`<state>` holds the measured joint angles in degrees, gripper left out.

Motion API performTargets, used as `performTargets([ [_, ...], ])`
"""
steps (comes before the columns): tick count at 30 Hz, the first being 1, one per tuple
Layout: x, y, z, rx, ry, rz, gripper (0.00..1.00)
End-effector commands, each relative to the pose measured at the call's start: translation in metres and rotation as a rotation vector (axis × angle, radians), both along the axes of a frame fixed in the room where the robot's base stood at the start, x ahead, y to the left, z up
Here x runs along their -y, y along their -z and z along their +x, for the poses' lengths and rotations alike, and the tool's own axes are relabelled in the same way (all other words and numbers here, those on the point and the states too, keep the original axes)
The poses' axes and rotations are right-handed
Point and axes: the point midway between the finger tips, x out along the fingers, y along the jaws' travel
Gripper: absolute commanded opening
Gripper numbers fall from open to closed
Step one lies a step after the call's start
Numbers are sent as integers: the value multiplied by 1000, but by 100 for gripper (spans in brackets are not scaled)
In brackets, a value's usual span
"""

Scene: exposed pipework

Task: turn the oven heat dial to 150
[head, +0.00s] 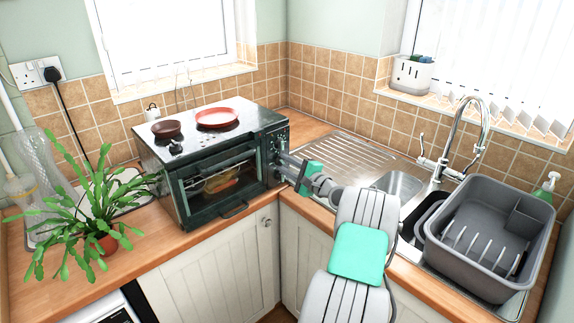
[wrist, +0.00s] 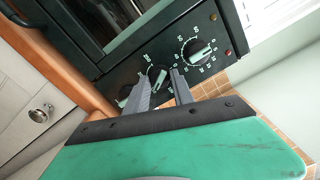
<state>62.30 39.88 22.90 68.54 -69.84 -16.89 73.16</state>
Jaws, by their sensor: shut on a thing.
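The dark green toaster oven (head: 160,155) stands on the counter with its control panel (head: 277,143) facing right of its glass door. In the wrist view the panel carries three black dials with silver pointers: an end dial (wrist: 197,52) at upper right, a middle dial (wrist: 158,77), and another dial (wrist: 125,91) partly hidden behind a finger. My gripper (wrist: 162,74) has its two fingers on either side of the middle dial and is shut on it. In the head view my gripper (head: 281,160) is at the panel and hides its lower part. The dial numbers are too small to read surely.
A brown bowl (head: 166,129) and a red plate (head: 217,118) sit on the oven top. Food shows behind the closed door. A potted plant (head: 107,243) stands left; the sink (head: 398,184) and a grey dish rack (head: 480,275) are right of my arm.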

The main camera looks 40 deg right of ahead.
Motion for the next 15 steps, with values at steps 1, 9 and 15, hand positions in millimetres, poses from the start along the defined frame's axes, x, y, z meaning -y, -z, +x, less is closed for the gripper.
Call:
performTargets([
  [1,0,1,0,-2,1,1,0],
  [9,0,1,0,-1,1,0,46],
  [15,0,0,0,-1,0,0,51],
])
